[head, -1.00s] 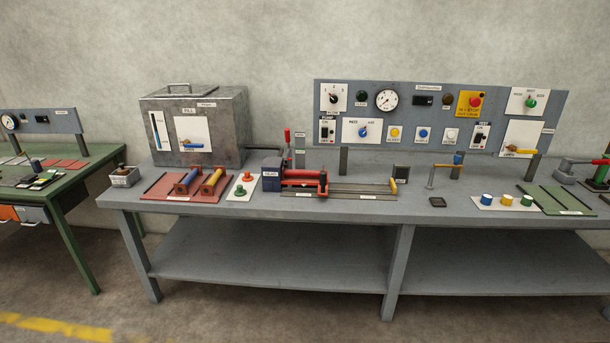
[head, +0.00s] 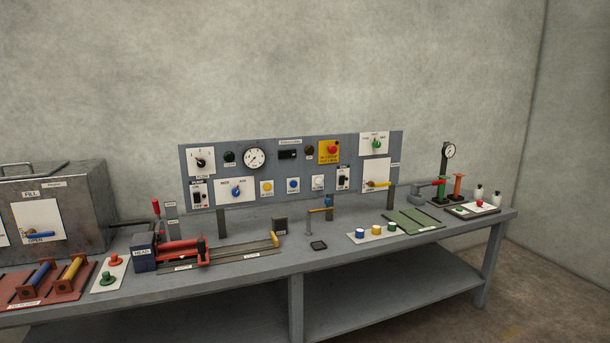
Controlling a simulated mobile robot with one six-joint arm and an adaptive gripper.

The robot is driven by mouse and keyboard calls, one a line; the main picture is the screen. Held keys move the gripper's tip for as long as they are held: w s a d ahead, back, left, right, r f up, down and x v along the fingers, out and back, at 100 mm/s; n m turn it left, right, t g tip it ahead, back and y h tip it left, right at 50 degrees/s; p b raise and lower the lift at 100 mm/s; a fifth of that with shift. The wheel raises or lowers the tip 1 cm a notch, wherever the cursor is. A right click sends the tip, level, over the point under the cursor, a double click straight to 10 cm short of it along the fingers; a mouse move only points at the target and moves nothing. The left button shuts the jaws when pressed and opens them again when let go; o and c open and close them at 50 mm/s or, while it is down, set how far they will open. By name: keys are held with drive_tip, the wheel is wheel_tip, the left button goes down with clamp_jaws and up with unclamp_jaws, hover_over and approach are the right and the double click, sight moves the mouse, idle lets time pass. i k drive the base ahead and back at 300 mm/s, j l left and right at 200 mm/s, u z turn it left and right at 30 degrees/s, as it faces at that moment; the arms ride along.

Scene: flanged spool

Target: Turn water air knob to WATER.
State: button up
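The water air knob (head: 236,190) is a blue knob on a white plate at the lower left of the grey control panel (head: 222,156). Small labels stand above it to the left and right; the right one seems to read AIR and the left one is too small to read surely. The side to which the knob points is too small to tell. Nothing covers the knob. My gripper is not in view.
The panel stands at the back of a long grey bench (head: 240,268). In front lie a red clamp fixture (head: 182,248), colored caps (head: 375,230) and a green plate (head: 413,221). A grey tank (head: 80,199) stands at left. A pump with gauge (head: 445,175) stands at right.

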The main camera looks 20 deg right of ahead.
sight(235, 192)
drive_tip(key=i+j+z, duration=0.25)
drive_tip(key=i, duration=0.15)
drive_tip(key=i+j+z, duration=0.2)
drive_tip(key=i+j, duration=0.15)
drive_tip(key=i+j+z, duration=0.45)
drive_tip(key=i+j, duration=0.2)
drive_tip(key=j, duration=0.25)
drive_tip(key=i+j+z, duration=0.25)
drive_tip(key=j, duration=0.25)
